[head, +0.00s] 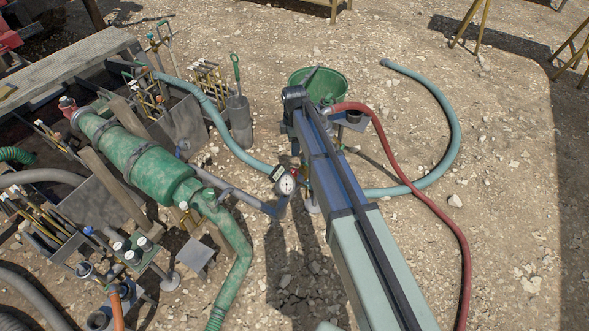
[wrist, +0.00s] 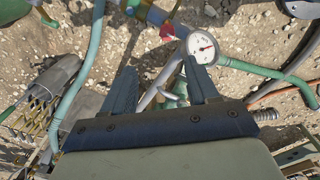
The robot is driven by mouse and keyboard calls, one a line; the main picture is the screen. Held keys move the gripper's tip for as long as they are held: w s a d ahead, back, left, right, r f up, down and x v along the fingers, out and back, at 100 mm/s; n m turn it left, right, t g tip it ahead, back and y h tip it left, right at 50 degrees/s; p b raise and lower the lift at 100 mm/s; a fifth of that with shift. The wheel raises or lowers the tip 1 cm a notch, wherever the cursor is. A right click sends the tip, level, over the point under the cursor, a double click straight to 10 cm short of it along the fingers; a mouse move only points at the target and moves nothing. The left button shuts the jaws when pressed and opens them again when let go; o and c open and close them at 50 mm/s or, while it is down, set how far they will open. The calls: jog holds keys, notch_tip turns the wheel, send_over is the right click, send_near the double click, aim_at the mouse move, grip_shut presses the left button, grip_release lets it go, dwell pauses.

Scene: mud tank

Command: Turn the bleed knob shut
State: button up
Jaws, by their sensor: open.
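In the wrist view, my gripper (wrist: 160,67) is open, its two dark fingers spread apart with nothing held between them. A small red part (wrist: 168,32) sits on the blue pipe just beyond the fingertips; I cannot tell for sure whether it is the bleed knob. A round white pressure gauge (wrist: 202,47) stands beside the right fingertip; it also shows in the head view (head: 287,184). A grey pipe and a green part (wrist: 178,92) show behind the gap between the fingers.
A large green cylinder (head: 150,165) and metal bins of tools fill the left. A green tub (head: 318,84) stands behind my arm. A red hose (head: 440,217) and a blue hose (head: 453,118) curve over the gravel. Open gravel lies to the right.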

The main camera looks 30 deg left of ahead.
aim_at(295, 171)
jog(key=f+n, duration=0.2)
jog(key=f, duration=0.2)
jog(key=f+n, duration=0.3)
jog(key=f, duration=0.2)
jog(key=f+n, duration=0.2)
jog(key=f, duration=0.3)
jog(key=shift+s+d+n, duration=0.3)
jog(key=shift+n, duration=0.1)
jog(key=c, duration=1)
jog(key=shift+c, duration=0.2)
